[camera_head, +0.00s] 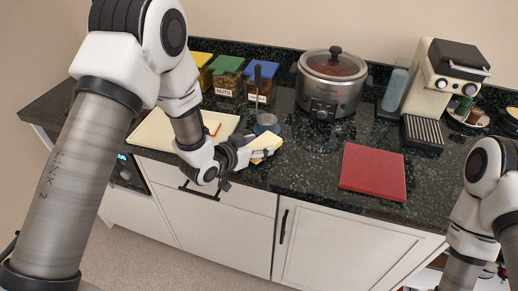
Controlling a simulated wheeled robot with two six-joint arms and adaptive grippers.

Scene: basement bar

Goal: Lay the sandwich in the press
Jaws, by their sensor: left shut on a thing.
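A pale yellow sandwich-like piece (266,141) is held in my left gripper (262,152), low over the front part of the dark counter. My left gripper is shut on it, and the fingers hide part of it. A dark ribbed plate (422,131) lies at the right, in front of a cream appliance with a black top (447,76). It looks like the press's grill surface, but I cannot tell whether the two are one unit. My left gripper is well to the left of it. My right arm shows at the right edge; its gripper is out of view.
A red board (373,172) lies between my left gripper and the ribbed plate. A slow cooker (331,82) stands behind, with food jars (227,76) to its left. A cream cutting board (150,134) lies at left, and a small blue-grey dish (266,122) sits close behind my left gripper.

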